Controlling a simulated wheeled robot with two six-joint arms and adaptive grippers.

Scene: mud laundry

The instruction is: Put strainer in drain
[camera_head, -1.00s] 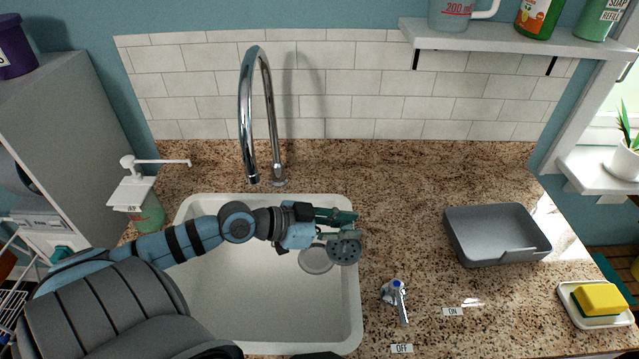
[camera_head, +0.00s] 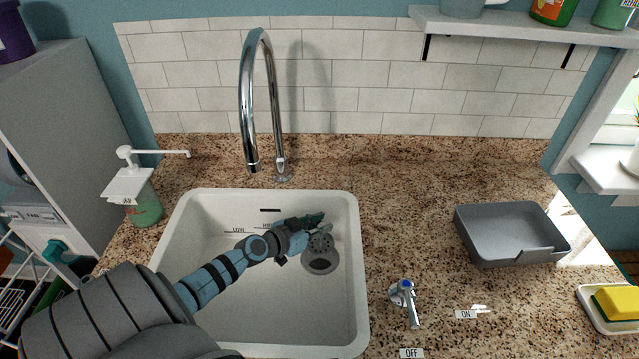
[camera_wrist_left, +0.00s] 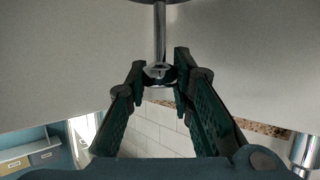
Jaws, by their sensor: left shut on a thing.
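The strainer (camera_head: 321,241) is a grey perforated disc inside the white sink (camera_head: 215,315). In the head view it overlaps the far part of the round grey drain (camera_head: 320,264), whose dark opening shows below it. I cannot tell whether strainer and drain touch. My left gripper (camera_head: 318,221) reaches down into the sink and is shut on the strainer. The left wrist view shows the strainer's metal stem and knob (camera_wrist_left: 158,40) between the fingertips of this gripper (camera_wrist_left: 160,75). The disc is mostly out of that view. My right gripper is not in view.
A chrome faucet (camera_head: 248,105) arches over the back of the sink. A tap lever (camera_head: 408,300) stands right of the sink, near a grey tray (camera_head: 510,235). A soap dispenser (camera_head: 140,195) stands left.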

